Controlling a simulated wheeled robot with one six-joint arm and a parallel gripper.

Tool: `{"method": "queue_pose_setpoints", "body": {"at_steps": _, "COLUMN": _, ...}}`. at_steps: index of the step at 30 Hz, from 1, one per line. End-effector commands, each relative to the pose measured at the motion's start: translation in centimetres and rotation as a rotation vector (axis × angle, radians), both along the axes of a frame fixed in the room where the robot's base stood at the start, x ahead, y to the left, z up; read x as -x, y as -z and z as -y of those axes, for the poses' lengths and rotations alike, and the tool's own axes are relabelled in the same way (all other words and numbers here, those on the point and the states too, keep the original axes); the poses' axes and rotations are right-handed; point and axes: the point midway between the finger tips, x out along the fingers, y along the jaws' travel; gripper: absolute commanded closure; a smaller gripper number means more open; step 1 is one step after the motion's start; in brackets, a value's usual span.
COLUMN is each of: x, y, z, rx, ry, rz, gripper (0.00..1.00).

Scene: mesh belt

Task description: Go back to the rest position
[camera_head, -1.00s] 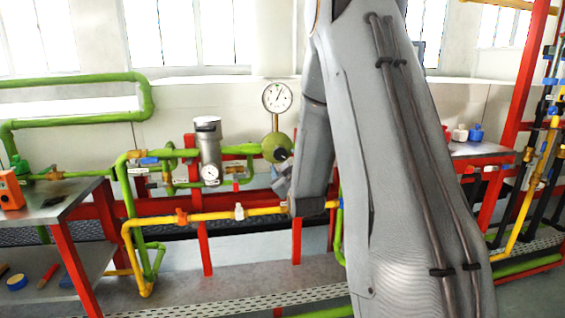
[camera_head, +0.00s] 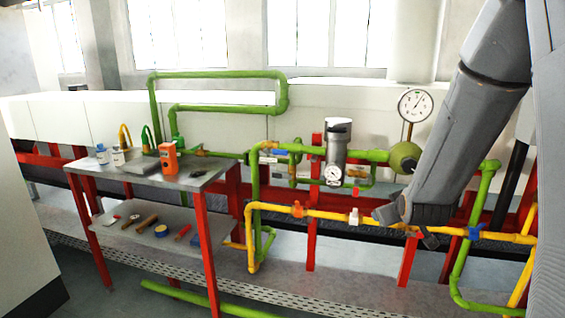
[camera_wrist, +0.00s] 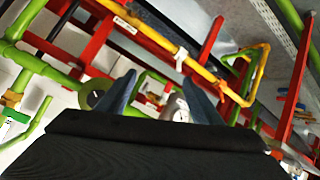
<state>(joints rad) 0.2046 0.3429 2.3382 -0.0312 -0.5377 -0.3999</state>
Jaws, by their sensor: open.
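My gripper (camera_head: 404,226) shows in the head view at the end of my grey arm, right of centre. It hangs in front of the yellow pipe (camera_head: 335,214); whether it touches the pipe cannot be told. In the wrist view my gripper (camera_wrist: 162,85) shows its two blue-grey fingers apart, with nothing held between them. Behind the fingers are a round gauge and a grey filter housing, partly hidden.
A red-framed table (camera_head: 190,181) stands at the left with an orange device (camera_head: 168,158) and bottles; tools lie on its lower shelf. Green pipes (camera_head: 225,75), a large white gauge (camera_head: 414,105) and a grey cylinder (camera_head: 337,140) stand at the wall. Grey floor lies in front.

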Motion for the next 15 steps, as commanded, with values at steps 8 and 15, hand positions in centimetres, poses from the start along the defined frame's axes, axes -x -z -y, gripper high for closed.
{"method": "queue_pose_setpoints", "body": {"at_steps": 8, "x": 13.1, "y": 4.1, "z": -7.5, "rx": -0.207, "ry": 0.066, "rz": -0.472, "gripper": 0.40}}
{"method": "queue_pose_setpoints", "body": {"at_steps": 15, "x": 25.0, "y": 4.7, "z": -11.3, "rx": -0.291, "ry": 0.163, "rz": -0.820, "gripper": 0.40}}
